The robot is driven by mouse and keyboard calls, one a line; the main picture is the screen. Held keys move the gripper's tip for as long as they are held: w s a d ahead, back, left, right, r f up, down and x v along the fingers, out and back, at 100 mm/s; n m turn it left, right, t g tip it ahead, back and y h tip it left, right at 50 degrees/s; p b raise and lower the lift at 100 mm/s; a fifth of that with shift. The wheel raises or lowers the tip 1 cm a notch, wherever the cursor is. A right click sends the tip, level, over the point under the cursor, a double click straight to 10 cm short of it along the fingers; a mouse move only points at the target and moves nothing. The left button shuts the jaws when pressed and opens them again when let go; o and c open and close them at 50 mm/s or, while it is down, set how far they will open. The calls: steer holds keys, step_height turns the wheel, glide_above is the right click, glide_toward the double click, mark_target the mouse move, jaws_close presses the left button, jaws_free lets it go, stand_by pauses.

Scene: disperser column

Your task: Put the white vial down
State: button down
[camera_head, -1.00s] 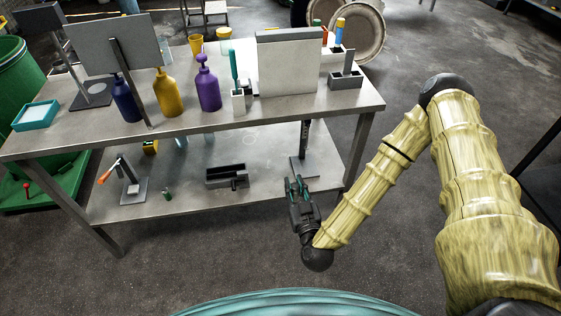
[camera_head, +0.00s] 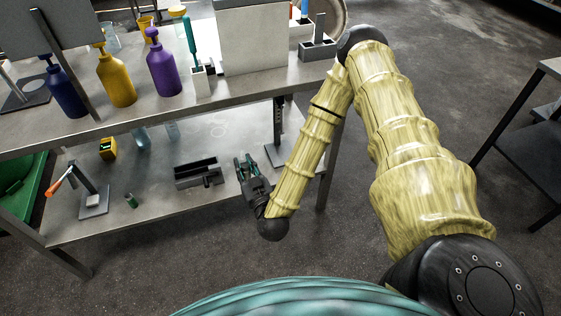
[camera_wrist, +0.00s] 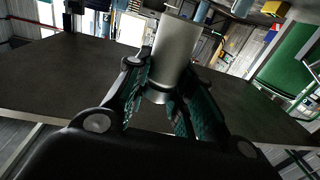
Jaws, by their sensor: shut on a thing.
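The white vial (camera_wrist: 174,55) is a pale grey-white cylinder in the wrist view. It sits between the two teal-lined fingers of my gripper (camera_wrist: 172,90), which is shut on it. In the head view my gripper (camera_head: 246,167) is at the front of the table's lower shelf (camera_head: 150,205), to the right of a dark slotted holder (camera_head: 198,173). The vial is too small or hidden to make out there. I cannot tell whether it touches any surface.
The table's upper top (camera_head: 130,118) overhangs the lower shelf and carries bottles and a pale panel. A dark-based stand (camera_head: 278,140) is just right of my gripper. A small green-capped vial (camera_head: 131,201) and an orange-handled device (camera_head: 90,200) stand at the shelf's left.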

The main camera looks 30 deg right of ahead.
steer(key=w+d+f+m+g+h+b, duration=0.1)
steer(key=w+d+f+m+h+b, duration=0.15)
steer(key=d+f+b, duration=0.8)
steer(key=w+d+f+m+g+h+b, duration=0.15)
steer(key=d+f+h+b, duration=0.4)
steer(key=b, duration=0.85)
steer(key=shift+m+y, duration=0.4)
steer(key=shift+y, duration=0.2)
steer(key=b+x, duration=0.1)
steer(key=x, duration=0.4)
steer(key=f+b+x, duration=0.1)
steer(key=b+x, duration=0.1)
steer(key=x, duration=0.3)
steer(key=f+b+x, duration=0.1)
steer(key=x, duration=0.4)
steer(key=shift+s+d, duration=0.15)
steer(key=shift+d, duration=0.15)
steer(key=x, duration=0.1)
steer(key=b+x, duration=0.2)
steer(key=x, duration=0.1)
steer(key=shift+f, duration=0.3)
steer(key=shift+s+f+b, duration=0.1)
steer(key=shift+f+b, duration=0.25)
steer(key=shift+b, duration=0.1)
steer(key=shift+s+f, duration=0.15)
steer(key=shift+f, duration=0.4)
